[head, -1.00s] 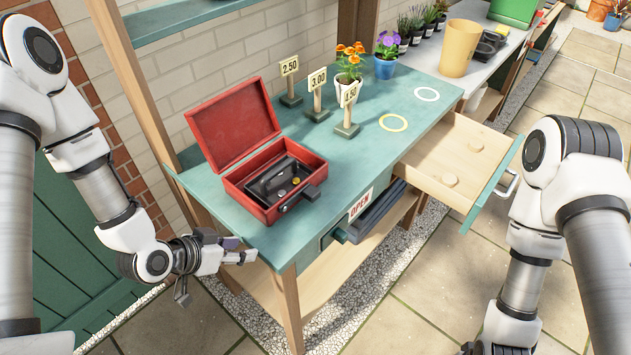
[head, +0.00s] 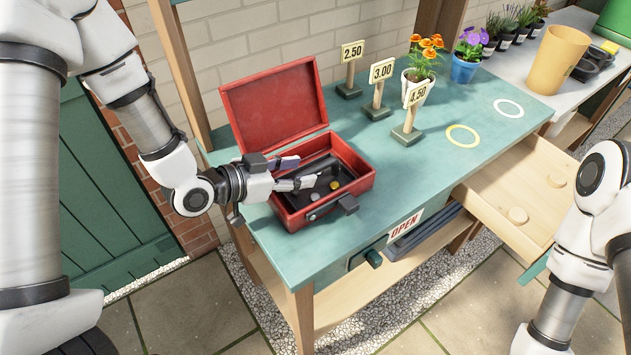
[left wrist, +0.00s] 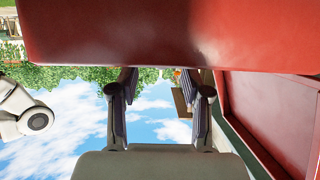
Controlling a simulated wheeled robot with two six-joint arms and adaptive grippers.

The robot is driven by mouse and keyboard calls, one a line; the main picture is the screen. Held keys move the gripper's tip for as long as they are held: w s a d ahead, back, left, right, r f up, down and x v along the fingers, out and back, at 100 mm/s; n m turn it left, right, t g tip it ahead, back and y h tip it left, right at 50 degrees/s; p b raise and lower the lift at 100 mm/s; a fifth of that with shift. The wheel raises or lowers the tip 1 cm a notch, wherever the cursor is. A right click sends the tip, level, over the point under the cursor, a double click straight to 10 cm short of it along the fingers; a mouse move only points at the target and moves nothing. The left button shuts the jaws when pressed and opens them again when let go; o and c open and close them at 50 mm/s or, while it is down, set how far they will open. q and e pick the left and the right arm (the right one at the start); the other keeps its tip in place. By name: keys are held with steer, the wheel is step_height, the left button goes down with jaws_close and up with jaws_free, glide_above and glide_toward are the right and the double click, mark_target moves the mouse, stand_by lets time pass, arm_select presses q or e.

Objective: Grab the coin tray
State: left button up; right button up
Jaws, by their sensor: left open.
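The dark coin tray (head: 344,173) sits inside the open red cash box (head: 362,185) on the teal bench, with a few coins in it. My left gripper (head: 304,172) reaches in from the left over the box, its fingers apart around the area of the tray's handle. The fingers hide most of the handle, so contact cannot be told. In the left wrist view, my left gripper's fingers (left wrist: 161,95) are spread with nothing seen between them; red box surface fills the top. My right arm is at the right edge; its gripper is out of frame.
The raised red lid (head: 275,103) stands behind the box. Price signs (head: 381,72) and flower pots (head: 465,68) stand further back. An open wooden drawer (head: 520,190) juts out at the right.

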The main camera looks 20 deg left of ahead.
mark_target(308, 170)
arm_select(q)
steer(key=x, duration=0.3)
steer(key=shift+a, duration=0.1)
jaws_close()
